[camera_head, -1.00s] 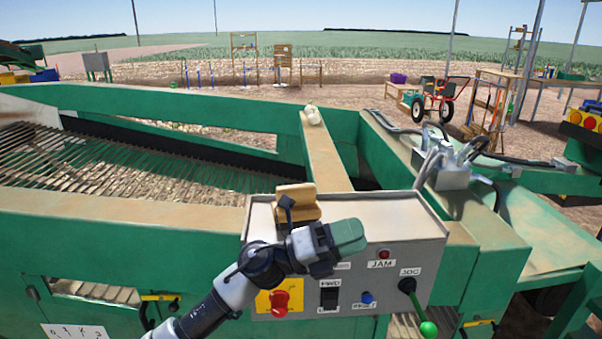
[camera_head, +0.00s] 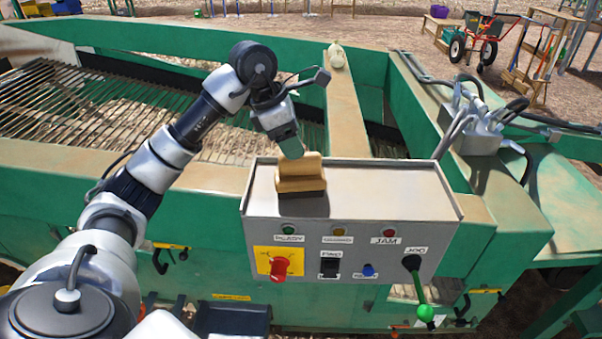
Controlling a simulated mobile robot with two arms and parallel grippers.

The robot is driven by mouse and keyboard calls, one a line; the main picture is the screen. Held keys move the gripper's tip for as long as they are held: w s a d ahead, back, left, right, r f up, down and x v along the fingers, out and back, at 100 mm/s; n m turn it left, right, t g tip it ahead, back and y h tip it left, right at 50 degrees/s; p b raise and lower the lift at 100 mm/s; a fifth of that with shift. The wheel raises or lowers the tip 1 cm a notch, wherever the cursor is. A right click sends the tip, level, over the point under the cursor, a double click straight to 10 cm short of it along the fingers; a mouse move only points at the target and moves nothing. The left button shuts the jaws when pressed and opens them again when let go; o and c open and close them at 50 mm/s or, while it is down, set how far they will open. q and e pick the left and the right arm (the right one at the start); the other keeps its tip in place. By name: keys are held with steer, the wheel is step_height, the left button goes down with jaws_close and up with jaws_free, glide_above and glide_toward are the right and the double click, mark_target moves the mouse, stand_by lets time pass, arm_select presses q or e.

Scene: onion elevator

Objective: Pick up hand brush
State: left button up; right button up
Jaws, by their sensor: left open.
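The hand brush (camera_head: 301,175) has a tan wooden body and dark bristles below. It sits on top of the grey control box (camera_head: 352,180), near its left end. My left gripper (camera_head: 292,150) points down just above and behind the brush's upper edge. Its green fingertip overlaps or nearly touches the wood; I cannot tell whether it touches. The gap between the fingers is hard to see from here. My right gripper is not in view.
The box front has a red knob (camera_head: 278,268), a blue button, and a lever with a green ball (camera_head: 425,312). An onion (camera_head: 336,56) lies on the beam behind. Cables and a grey fitting (camera_head: 478,133) stand to the right.

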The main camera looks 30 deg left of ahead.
mark_target(304, 162)
arm_select(q)
steer(key=p+x, duration=0.2)
steer(key=x, duration=0.3)
steer(key=shift+w+f, duration=0.1)
steer(key=shift+f, duration=0.25)
steer(key=shift+w+d+f, duration=0.1)
steer(key=shift+d+f, duration=0.05)
steer(key=shift+f, duration=0.15)
steer(key=shift+f, duration=0.1)
steer(key=shift+c, duration=0.3)
jaws_close()
step_height(304, 162, up, 5)
steer(key=shift+f+b, duration=0.25)
steer(key=shift+b, duration=0.55)
steer(key=s+d+r+b, duration=0.2)
steer(key=s+d+r, duration=0.2)
steer(key=d, duration=0.7)
step_height(304, 162, up, 3)
steer(key=shift+f, duration=0.1)
